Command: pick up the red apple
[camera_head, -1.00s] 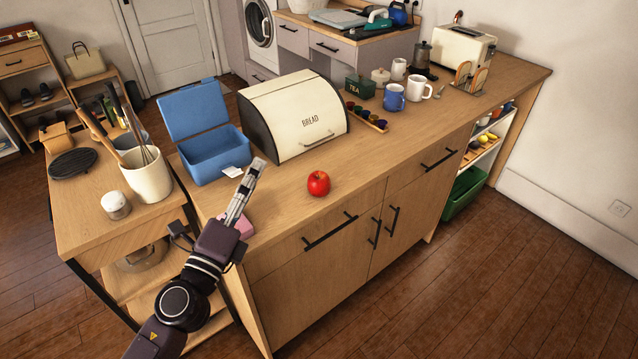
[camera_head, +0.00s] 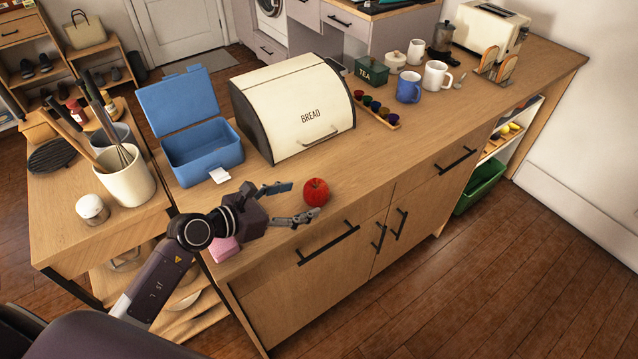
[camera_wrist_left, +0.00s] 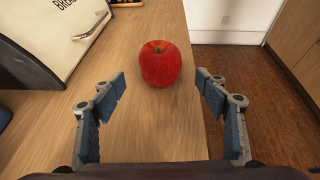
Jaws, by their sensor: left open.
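The red apple (camera_head: 316,192) stands on the wooden counter (camera_head: 370,170) near its front edge, in front of the bread bin. My left gripper (camera_head: 304,202) is open and low over the counter, just left of the apple, with its fingers pointing toward it. In the left wrist view the apple (camera_wrist_left: 161,64) is centred a little ahead of the two spread fingertips (camera_wrist_left: 160,88), with a gap on both sides. The gripper holds nothing. My right gripper is not in view.
The cream bread bin (camera_head: 294,105) stands behind the apple. An open blue box (camera_head: 203,155) is at the left, and a pink item (camera_head: 222,249) lies under my left wrist. Mugs (camera_head: 409,88) and a row of small coloured cups (camera_head: 376,108) stand farther right. Counter right of the apple is clear.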

